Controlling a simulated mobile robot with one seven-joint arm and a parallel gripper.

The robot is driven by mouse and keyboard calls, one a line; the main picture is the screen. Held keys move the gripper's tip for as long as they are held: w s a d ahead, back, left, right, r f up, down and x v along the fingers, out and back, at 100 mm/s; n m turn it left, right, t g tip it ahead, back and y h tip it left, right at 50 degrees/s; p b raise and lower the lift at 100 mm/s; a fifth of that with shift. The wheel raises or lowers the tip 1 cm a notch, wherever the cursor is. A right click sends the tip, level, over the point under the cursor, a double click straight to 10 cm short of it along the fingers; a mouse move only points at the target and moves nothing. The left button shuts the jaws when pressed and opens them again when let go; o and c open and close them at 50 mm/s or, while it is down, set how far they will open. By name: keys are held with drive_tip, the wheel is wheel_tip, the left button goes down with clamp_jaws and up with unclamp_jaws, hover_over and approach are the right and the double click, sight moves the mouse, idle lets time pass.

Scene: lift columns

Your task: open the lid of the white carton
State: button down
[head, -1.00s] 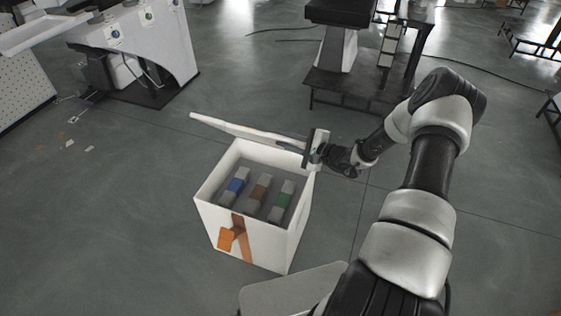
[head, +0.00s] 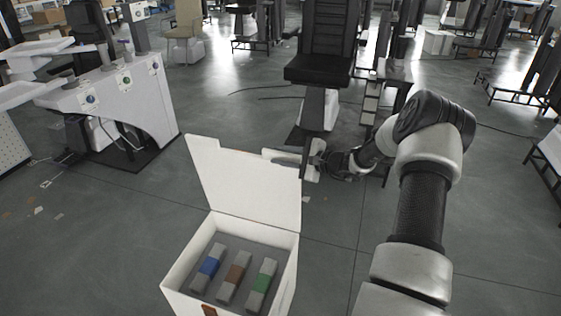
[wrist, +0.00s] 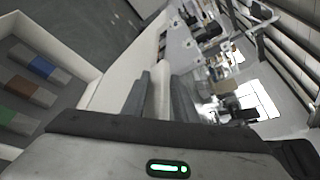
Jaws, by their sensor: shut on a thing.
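The white carton (head: 289,268) stands on the floor at the bottom of the head view, its front cut off by the frame. Its lid (head: 240,185) stands steeply up from the back rim, so the inside is exposed. My gripper (head: 297,160) is at the lid's upper right edge. In the wrist view, my gripper (wrist: 160,92) has a finger on each side of the lid's pale edge (wrist: 163,75) and is shut on it. Three grey blocks lie inside, with a blue band (head: 208,266), a brown band (head: 235,274) and a green band (head: 262,283).
A white machine (head: 125,105) on a dark base stands at the left. A black chair (head: 318,72) on a pedestal stands behind the carton, near my gripper. Bare grey floor lies left of the carton and to its right beneath my arm.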

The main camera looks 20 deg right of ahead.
drive_tip(key=shift+w+d+f, duration=0.25)
drive_tip(key=shift+d+f, duration=0.05)
drive_tip(key=shift+f, duration=0.2)
drive_tip(key=c, duration=1.8)
unclamp_jaws()
drive_tip(key=shift+c, duration=0.2)
drive_tip(key=shift+o, duration=0.6)
drive_tip(key=shift+f, duration=0.15)
drive_tip(key=shift+w, duration=0.1)
drive_tip(key=shift+r, duration=0.35)
drive_tip(key=v, duration=1.7)
